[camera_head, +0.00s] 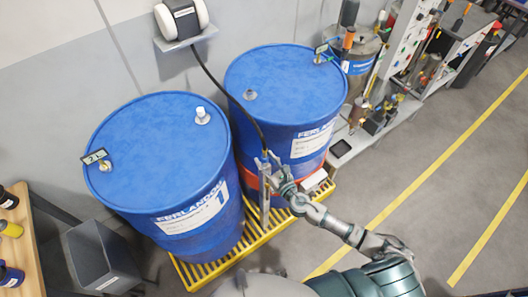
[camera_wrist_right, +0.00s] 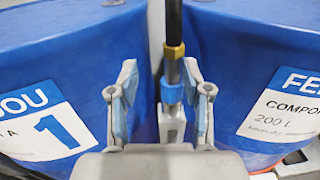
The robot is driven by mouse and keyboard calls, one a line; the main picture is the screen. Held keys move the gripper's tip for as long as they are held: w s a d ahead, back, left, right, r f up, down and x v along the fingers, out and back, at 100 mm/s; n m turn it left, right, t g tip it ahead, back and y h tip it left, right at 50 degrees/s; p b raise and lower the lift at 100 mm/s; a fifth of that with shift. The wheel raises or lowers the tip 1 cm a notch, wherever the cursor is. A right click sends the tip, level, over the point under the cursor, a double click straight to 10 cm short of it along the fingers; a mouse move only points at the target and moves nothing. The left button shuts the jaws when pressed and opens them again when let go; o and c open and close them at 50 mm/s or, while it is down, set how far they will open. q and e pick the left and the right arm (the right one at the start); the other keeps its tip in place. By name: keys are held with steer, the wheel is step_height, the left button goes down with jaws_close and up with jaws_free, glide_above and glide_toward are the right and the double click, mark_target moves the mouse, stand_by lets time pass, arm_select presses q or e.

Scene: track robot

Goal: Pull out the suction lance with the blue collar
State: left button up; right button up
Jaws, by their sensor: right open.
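The suction lance (camera_wrist_right: 173,68) stands upright in front of the gap between two blue drums, with a brass fitting at its top. Its blue collar (camera_wrist_right: 171,92) shows below the brass, above a pale grey holder (camera_wrist_right: 171,124). In the head view the grey holder (camera_head: 265,208) hangs in front of the drums. My right gripper (camera_head: 275,172) is at the lance's upper end. In the wrist view its fingers (camera_wrist_right: 162,98) are apart, with the collar between them in the picture, nearer the right finger. Contact cannot be told. My left gripper is not in view.
The left drum (camera_head: 155,150) and right drum (camera_head: 285,85) stand on a yellow grated pallet (camera_head: 222,262). A black hose (camera_head: 222,88) runs from a wall-mounted unit (camera_head: 180,18) to the lance. A grey bin (camera_head: 98,258) stands lower left. Open floor (camera_head: 440,180) lies right.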

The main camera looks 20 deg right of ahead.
mark_target(266, 150)
steer(key=shift+w+a+r, duration=0.15)
steer(key=shift+w+a, duration=0.35)
steer(key=shift+w, duration=0.2)
steer(key=shift+w+d+f, duration=0.25)
steer(key=shift+w+d, duration=0.85)
steer(key=shift+d+f, duration=0.1)
steer(key=shift+d, duration=0.35)
steer(key=shift+a, duration=0.15)
steer(key=shift+c, duration=1.1)
steer(key=shift+s+a, duration=0.1)
steer(key=shift+a, duration=0.3)
steer(key=c, duration=0.5)
steer(key=shift+s+a+r, duration=0.1)
steer(key=shift+a+r, duration=0.2)
steer(key=shift+a, duration=0.35)
jaws_close()
steer(key=shift+d+f, duration=0.1)
steer(key=shift+d, duration=0.45)
steer(key=shift+p, duration=0.3)
steer(key=shift+a+r, duration=0.2)
steer(key=shift+r, duration=0.15)
steer(key=shift+d+r+p, duration=0.15)
steer(key=shift+r+p, duration=0.8)
steer(key=shift+p, duration=0.2)
arm_select(q)
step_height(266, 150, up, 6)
steer(key=p, duration=0.3)
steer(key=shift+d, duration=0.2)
arm_select(e)
steer(key=shift+r, duration=1.45)
